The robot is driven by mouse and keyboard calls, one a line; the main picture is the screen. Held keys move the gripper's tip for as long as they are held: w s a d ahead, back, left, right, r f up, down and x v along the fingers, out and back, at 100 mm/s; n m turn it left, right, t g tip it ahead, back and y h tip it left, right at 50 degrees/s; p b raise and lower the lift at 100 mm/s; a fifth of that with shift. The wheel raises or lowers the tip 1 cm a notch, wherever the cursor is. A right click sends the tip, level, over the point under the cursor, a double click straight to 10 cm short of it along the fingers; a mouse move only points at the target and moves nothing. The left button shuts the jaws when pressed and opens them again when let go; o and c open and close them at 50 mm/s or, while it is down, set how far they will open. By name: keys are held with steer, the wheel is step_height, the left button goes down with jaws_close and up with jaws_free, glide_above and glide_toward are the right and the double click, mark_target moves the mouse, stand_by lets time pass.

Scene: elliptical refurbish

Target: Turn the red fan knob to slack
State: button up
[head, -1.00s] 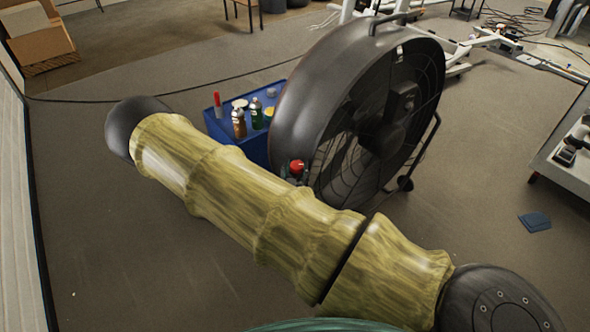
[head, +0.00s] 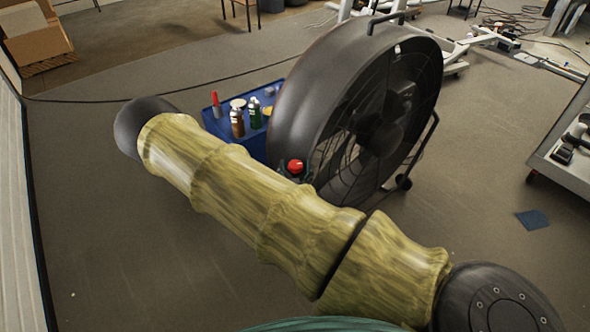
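The large black drum fan (head: 300,95) stands on the floor in the middle of the head view, its grille facing right. The red knob (head: 295,166) shows low on the fan's near side, just above the edge of my arm. A small light mark shows on it, too small to read its setting. Small dark parts sit close around the knob. They may be my gripper's fingers or the knob's mount; I cannot tell which. My tan upper arm crosses in front and hides what lies below the knob, including most of my forearm.
A blue cart (head: 228,133) with spray cans, a red marker and small tubs stands left of the fan. A grey bench (head: 560,165) with tools is at the right edge. A blue sheet (head: 532,219) lies on the floor. A cable crosses the floor behind.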

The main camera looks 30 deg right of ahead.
steer(key=shift+w+m+g+h, duration=0.2)
steer(key=shift+m+g+h, duration=0.1)
steer(key=shift+h, duration=0.1)
steer(key=shift+w+a+m+g+h, duration=0.1)
steer(key=shift+a+m+g+h, duration=0.1)
steer(key=shift+m+g+h, duration=0.95)
steer(key=shift+s+a, duration=0.2)
steer(key=v, duration=1)
steer(key=s+f+n+g+y+p, duration=0.4)
steer(key=s+f+y, duration=0.25)
steer(key=s, duration=0.25)
steer(key=s+a+f+n+g+y+p, duration=0.1)
steer(key=s+a+g+y, duration=0.1)
steer(key=s, duration=0.4)
steer(key=s+a+f+n+g+y+p, duration=0.1)
steer(key=s+a+n+g+y+p, duration=0.1)
steer(key=s+a, duration=0.2)
steer(key=shift+s+a+g+p, duration=0.3)
steer(key=shift+s+g, duration=0.05)
steer(key=shift+s, duration=1.05)
